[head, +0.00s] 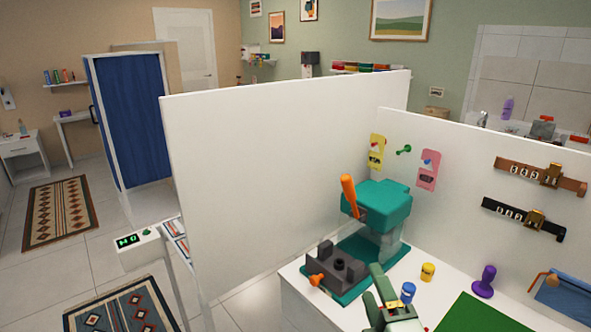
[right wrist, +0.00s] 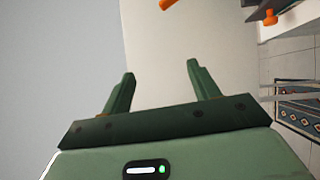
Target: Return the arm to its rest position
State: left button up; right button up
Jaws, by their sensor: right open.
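My right gripper (head: 374,287) shows at the bottom of the head view, in front of the white worktop. Its two green fingers also show in the right wrist view (right wrist: 160,74), spread apart with nothing between them. In the head view the fingers are close to a dark grey block (head: 337,268) with an orange knob, apparently without touching it; the exact gap cannot be told. My left gripper is not in view.
A teal press (head: 378,205) with an orange lever stands behind the block. A yellow piece (head: 428,271), a blue piece (head: 408,291) and a purple-handled piece (head: 485,281) stand right of the gripper. A green mat (head: 478,315) lies in front. White panels (head: 270,170) enclose the worktop.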

jog(key=s+d+f+m+g+h, duration=0.7)
jog(key=s+d+f+m+g, duration=0.55)
jog(key=s+d+f, duration=0.65)
jog(key=s+a+f+g+y+b, duration=0.15)
jog(key=a+f, duration=0.25)
jog(key=f, duration=1)
jog(key=s+a+f+g+y, duration=0.1)
jog(key=s+a+f+y, duration=0.15)
jog(key=f, duration=1.15)
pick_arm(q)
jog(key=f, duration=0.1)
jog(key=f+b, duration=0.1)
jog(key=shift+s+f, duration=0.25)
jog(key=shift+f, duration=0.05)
pick_arm(e)
jog(key=s+f+m+g, duration=0.3)
jog(key=s+f, duration=1.2)
jog(key=s, duration=0.3)
jog(key=shift+s+a+f+y, duration=0.15)
jog(key=shift+s+f+y, duration=0.1)
jog(key=shift+f+y, duration=0.05)
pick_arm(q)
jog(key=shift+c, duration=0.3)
pick_arm(e)
jog(key=shift+c, duration=0.3)
